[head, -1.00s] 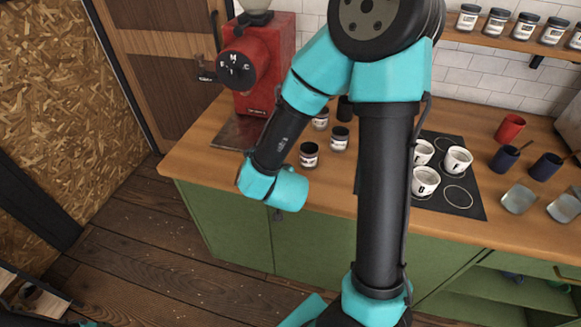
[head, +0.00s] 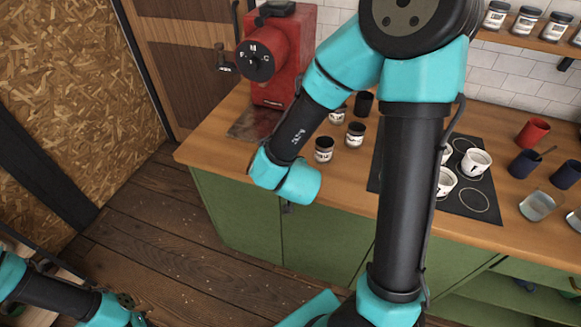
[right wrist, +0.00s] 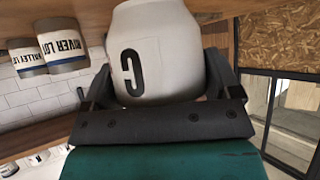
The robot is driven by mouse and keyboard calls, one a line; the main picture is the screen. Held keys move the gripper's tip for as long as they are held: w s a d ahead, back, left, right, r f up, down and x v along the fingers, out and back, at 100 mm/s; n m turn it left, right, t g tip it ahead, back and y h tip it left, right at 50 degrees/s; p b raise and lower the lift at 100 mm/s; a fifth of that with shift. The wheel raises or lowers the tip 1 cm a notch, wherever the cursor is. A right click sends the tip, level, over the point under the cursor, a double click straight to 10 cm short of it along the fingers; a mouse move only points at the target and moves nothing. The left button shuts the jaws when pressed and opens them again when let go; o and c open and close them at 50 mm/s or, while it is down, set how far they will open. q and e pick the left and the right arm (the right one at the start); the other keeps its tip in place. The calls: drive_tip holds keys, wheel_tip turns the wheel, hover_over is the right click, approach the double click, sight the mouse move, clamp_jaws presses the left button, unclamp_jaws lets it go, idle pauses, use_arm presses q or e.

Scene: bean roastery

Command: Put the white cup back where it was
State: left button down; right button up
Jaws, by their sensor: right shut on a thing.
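In the right wrist view my right gripper (right wrist: 160,88) is shut around a white cup (right wrist: 165,45) marked with a black C. A black mat (head: 435,207) with ring outlines lies on the counter. White cups stand on it, one at the right (head: 476,162), one in front (head: 446,181) partly behind my arm. Rings at the mat's front right and back show bare. My left arm enters at lower left, its fingers unseen.
A red cup (head: 533,131), blue cups (head: 524,163) and a glass (head: 537,205) stand right of the mat. A jar shelf (head: 545,50) is above.

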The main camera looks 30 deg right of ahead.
drive_tip(key=w+a+r+n+y, duration=0.3)
drive_tip(key=w+a+r, duration=0.6)
drive_tip(key=w+r, duration=0.3)
wheel_tip(320, 180, up, 2)
drive_tip(key=shift+r+n+t+y, duration=0.15)
drive_tip(key=shift+n+t+y, duration=0.15)
drive_tip(key=shift+n, duration=0.1)
drive_tip(key=shift+d, duration=0.1)
